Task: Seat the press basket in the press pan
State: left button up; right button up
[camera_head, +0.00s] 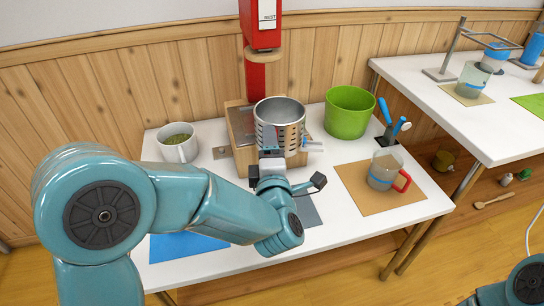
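The press basket (291,118) is a perforated metal cylinder, open at the top and roughly upright, with a small blue-tipped tab on its right side. It shows in front of the right part of the press's wooden base (241,150). My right gripper is out of view.
The red press column (256,76) rises behind the basket. A white mug (179,148) with green contents stands left, a green bucket (349,112) right. A glass jug (383,170) with a red handle sits on a brown mat (352,187). A second table (425,100) stands right.

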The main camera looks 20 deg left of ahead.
pick_arm(q)
jog(key=shift+s+a+b+x, duration=0.15)
jog(key=shift+a+b+x, duration=0.2)
jog(key=shift+x, duration=1.35)
jog(key=shift+s+a+b+x, duration=0.1)
jog(key=shift+a+b+x, duration=0.2)
jog(key=shift+x, duration=1.4)
jog(key=shift+s+a+b+x, duration=0.15)
jog(key=shift+a+b+x, duration=0.2)
jog(key=shift+x, duration=1.35)
jog(key=shift+a+x, duration=0.2)
jog(key=shift+x, duration=0.95)
jog(key=shift+a+x, duration=0.2)
jog(key=shift+x, duration=0.95)
jog(key=shift+s, duration=0.1)
jog(key=shift+b, duration=0.4)
jog(key=shift+f+b, duration=0.55)
jog(key=shift+b, duration=0.2)
